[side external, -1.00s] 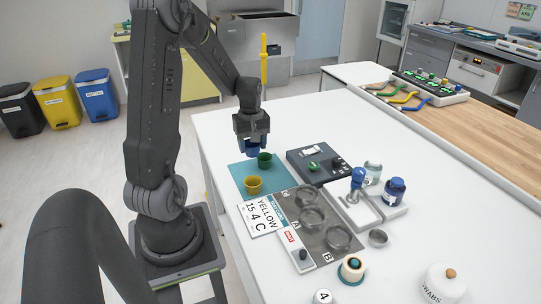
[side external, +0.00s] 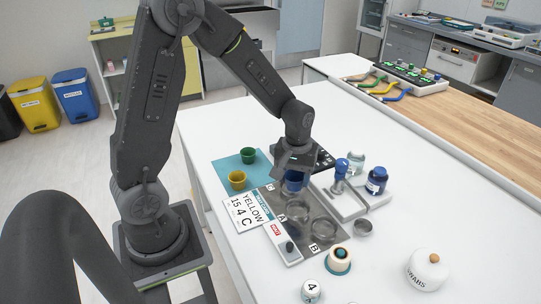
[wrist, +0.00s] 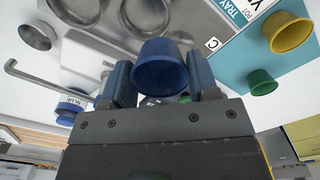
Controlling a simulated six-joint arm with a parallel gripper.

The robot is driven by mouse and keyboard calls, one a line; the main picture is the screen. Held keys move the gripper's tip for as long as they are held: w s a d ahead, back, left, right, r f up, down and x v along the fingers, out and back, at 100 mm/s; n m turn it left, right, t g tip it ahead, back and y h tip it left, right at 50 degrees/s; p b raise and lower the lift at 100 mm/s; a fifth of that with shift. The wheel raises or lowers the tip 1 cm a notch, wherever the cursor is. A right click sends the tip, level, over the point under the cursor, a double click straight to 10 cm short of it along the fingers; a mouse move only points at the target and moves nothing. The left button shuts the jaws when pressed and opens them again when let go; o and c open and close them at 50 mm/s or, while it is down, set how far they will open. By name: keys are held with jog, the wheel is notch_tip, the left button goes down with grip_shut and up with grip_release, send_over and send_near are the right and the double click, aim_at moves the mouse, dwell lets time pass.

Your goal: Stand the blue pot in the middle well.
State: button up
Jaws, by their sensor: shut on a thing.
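The blue pot (side external: 293,182) is held upright, or close to it, between the fingers of my gripper (side external: 296,172). In the side view it appears over the C end of the grey tray (side external: 282,202) and covers the well there. The middle well (side external: 298,209), beside the A label, is empty; the far well (side external: 324,230) by B is empty too. In the wrist view the pot (wrist: 160,66) sits between both finger pads, with two empty wells (wrist: 146,13) beyond it. I cannot tell its exact height above the tray.
A yellow pot (side external: 237,180) and a green pot (side external: 248,155) stand on the teal mat (side external: 222,166). A card (side external: 244,212) reads "YELLOW 15 4 C". Blue-topped bottles (side external: 376,180) and a small metal cup (side external: 363,227) stand right of the tray.

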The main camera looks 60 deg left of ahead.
aim_at(300, 183)
jog(key=shift+w+d+f+m, duration=0.15)
jog(key=shift+d+m, duration=0.15)
jog(key=shift+d, duration=0.75)
jog(key=shift+d+f, duration=0.1)
jog(key=shift+f, duration=2.8)
jog(key=shift+f, duration=0.6)
jog(key=o, duration=0.6)
jog(key=shift+r, duration=5.55)
